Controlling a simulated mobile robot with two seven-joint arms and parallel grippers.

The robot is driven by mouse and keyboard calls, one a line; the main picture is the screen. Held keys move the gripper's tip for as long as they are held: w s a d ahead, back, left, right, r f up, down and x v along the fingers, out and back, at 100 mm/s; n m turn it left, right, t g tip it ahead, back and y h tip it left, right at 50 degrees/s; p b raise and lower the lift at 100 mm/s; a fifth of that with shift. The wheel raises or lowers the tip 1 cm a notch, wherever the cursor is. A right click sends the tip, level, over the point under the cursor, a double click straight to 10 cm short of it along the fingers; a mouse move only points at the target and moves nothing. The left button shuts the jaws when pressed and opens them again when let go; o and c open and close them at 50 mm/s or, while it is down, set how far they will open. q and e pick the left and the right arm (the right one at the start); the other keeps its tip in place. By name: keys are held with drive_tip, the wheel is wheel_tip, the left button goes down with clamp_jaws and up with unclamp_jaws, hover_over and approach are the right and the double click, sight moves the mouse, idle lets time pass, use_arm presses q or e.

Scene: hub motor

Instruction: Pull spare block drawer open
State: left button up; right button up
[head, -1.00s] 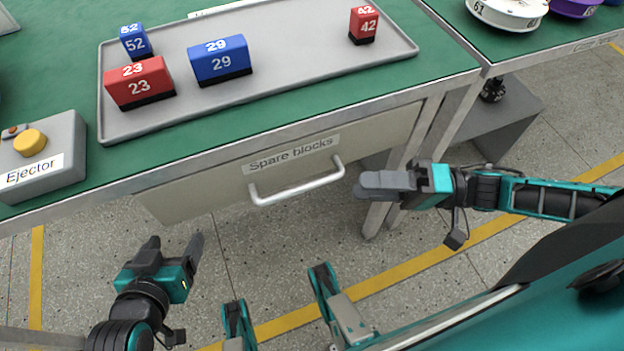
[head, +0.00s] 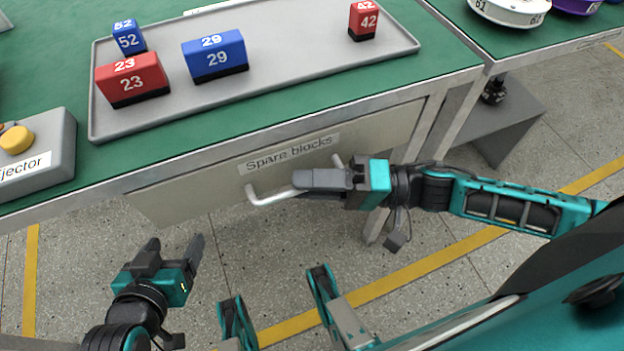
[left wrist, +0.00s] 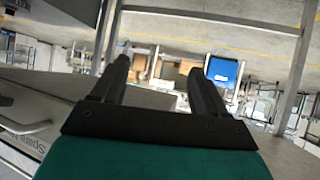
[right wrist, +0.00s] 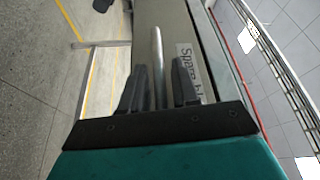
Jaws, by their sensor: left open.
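The spare block drawer (head: 190,192) is a beige front under the green table, with a "Spare blocks" label (head: 289,153) and a silver bar handle (head: 270,196). The drawer front sits in line under the table edge and looks closed. My right gripper (head: 300,180) is at the handle and hides its right half. In the right wrist view the handle bar (right wrist: 158,60) runs between the two fingers, with a small gap on each side. My left gripper (head: 174,243) is open and empty, below and left of the drawer. The drawer's handle (left wrist: 25,128) shows in the left wrist view.
A grey tray (head: 300,72) on the table holds red and blue numbered blocks. An ejector box (head: 45,150) with a yellow button stands at the left. A table leg (head: 376,222) is right of the drawer. The floor in front of the drawer is clear.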

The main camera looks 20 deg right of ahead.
clamp_jaws()
use_arm(q)
drive_tip(key=shift+a+f, duration=0.1)
idle(0.3)
